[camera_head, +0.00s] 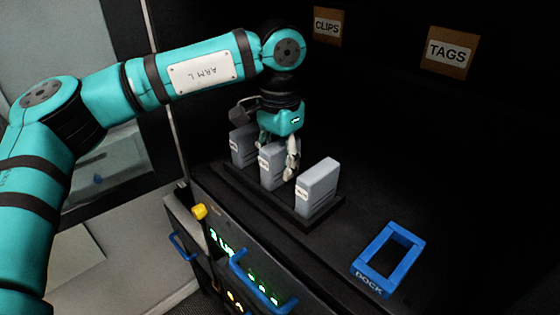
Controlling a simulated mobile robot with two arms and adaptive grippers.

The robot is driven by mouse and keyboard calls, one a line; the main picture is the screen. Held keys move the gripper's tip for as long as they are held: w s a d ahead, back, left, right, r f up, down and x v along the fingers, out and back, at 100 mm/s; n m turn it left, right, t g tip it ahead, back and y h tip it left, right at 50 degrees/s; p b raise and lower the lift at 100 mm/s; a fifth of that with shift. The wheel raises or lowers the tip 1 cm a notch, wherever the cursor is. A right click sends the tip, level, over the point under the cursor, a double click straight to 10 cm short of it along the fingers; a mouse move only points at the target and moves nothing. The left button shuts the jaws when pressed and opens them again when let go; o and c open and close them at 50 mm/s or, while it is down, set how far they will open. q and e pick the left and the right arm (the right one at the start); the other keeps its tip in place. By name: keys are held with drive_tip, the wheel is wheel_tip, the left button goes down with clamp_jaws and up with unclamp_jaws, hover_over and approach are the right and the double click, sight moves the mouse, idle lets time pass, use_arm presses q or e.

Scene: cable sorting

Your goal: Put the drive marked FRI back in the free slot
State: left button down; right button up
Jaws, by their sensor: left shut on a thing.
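A dark rack (232,177) on the black worktop holds a row of grey drives with white labels. One drive (242,148) stands at the rack's left end and another drive (318,188) stands upright at its right end. Between them is the middle drive (268,170), in line with the rack. My left gripper (279,158) reaches down from above and is shut on this middle drive. I cannot tell whether the drive's foot is fully down in the rack. The label lettering is too small to read surely, so I cannot tell which is FRI. My right gripper is out of view.
An empty blue frame marked DOCK (372,281) lies on the worktop at right. Brown CLIPS (327,26) and TAGS (450,52) signs are at the back. Below the worktop's front edge are blue handles (262,291), a yellow knob (200,211) and lit green displays.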

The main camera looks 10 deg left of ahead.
sight(279, 143)
use_arm(q)
drive_tip(key=shift+f, duration=0.25)
idle(0.3)
drive_tip(key=shift+c, duration=2.2)
unclamp_jaws()
drive_tip(key=shift+r+p, duration=2.3)
drive_tip(key=shift+r, duration=1.2)
drive_tip(key=shift+f, duration=0.1)
